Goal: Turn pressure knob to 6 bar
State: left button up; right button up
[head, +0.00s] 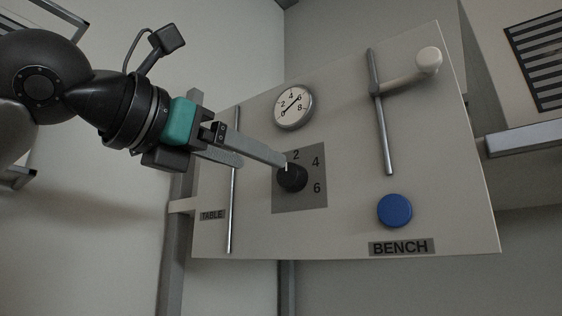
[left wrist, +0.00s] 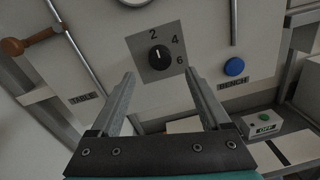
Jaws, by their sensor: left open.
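The black pressure knob (head: 292,178) sits on a grey square plate (head: 285,202) marked 2, 4 and 6. Its white mark points roughly toward the 2, also in the left wrist view (left wrist: 160,60). A round gauge (head: 293,106) is above it; its needle slants up to the right, but the exact reading is unclear. My left gripper (head: 263,162) is open and empty. In the left wrist view its fingertips (left wrist: 160,72) are spread wide, with the knob ahead between them. In the head view one finger overlaps the knob's upper edge; contact is unclear. My right gripper is not in view.
A blue button (head: 394,210) is right of the knob above the BENCH label (head: 401,247). A white-knobbed lever (head: 428,61) stands out at upper right. A brown-handled lever (left wrist: 13,47) and a box with a green button (left wrist: 264,117) show in the left wrist view.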

aim_at(287, 173)
pick_arm(q)
jog(key=p+x, duration=0.2)
jog(key=x, duration=0.5)
jog(key=shift+w, duration=0.15)
grip_shut()
dwell(0.4)
